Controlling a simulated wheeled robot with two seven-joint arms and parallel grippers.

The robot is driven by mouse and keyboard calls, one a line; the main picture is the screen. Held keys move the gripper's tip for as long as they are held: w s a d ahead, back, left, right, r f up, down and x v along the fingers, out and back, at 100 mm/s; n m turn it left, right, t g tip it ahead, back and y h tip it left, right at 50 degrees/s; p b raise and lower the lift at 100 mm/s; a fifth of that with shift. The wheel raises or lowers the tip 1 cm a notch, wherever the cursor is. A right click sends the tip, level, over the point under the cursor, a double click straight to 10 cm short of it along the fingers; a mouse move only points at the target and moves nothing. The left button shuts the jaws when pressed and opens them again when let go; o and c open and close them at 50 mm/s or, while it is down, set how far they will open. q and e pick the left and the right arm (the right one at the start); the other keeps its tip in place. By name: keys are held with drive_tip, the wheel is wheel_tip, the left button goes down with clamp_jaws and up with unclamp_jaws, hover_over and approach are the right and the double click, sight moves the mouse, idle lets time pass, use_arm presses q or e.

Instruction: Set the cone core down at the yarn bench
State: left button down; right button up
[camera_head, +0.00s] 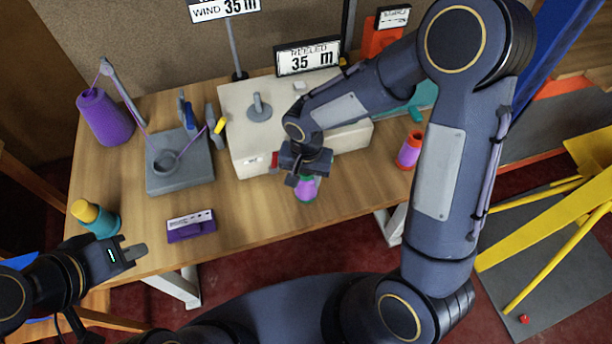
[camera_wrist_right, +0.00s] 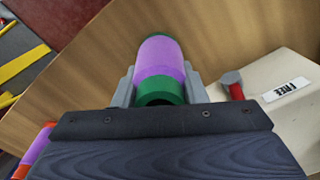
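My right gripper (camera_wrist_right: 165,85) is shut on the cone core (camera_wrist_right: 160,55), a purple tube with green ends, with one finger on each side of it in the right wrist view. In the head view the core (camera_head: 307,188) shows below my right gripper (camera_head: 305,175), in front of the cream machine, over the front part of the wooden bench (camera_head: 255,210). I cannot tell whether its lower end touches the bench top. My left gripper (camera_head: 133,253) is at the bench's front left edge, holding nothing visible; its finger gap is unclear.
The cream winding machine (camera_head: 240,100) stands behind the core. An orange and purple spool (camera_head: 410,150) stands to the right. A purple cone (camera_head: 105,117), a grey stand (camera_head: 180,175), a yellow-topped teal spool (camera_head: 95,218) and a purple label holder (camera_head: 190,228) are left. Bare bench surrounds the core.

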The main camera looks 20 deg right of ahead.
drive_tip(key=o, duration=0.4)
drive_tip(key=shift+c, duration=0.2)
drive_tip(key=shift+r, duration=0.1)
drive_tip(key=shift+r+p, duration=0.25)
drive_tip(key=shift+p, duration=0.15)
wheel_tip(320, 180, up, 12)
drive_tip(key=s+d+r+n+t+y, duration=0.2)
drive_tip(key=s+d, duration=0.2)
drive_tip(key=s, duration=0.4)
drive_tip(key=s+d+r+n+t+y, duration=0.1)
drive_tip(key=s+d+r+n+t, duration=0.1)
drive_tip(key=s, duration=0.6)
drive_tip(key=d+r+t, duration=0.1)
drive_tip(key=d, duration=0.1)
drive_tip(key=shift+d+r+t+y, duration=0.2)
drive_tip(key=shift+d+t+y, duration=0.1)
drive_tip(key=shift+d+y, duration=0.1)
drive_tip(key=shift+s, duration=0.1)
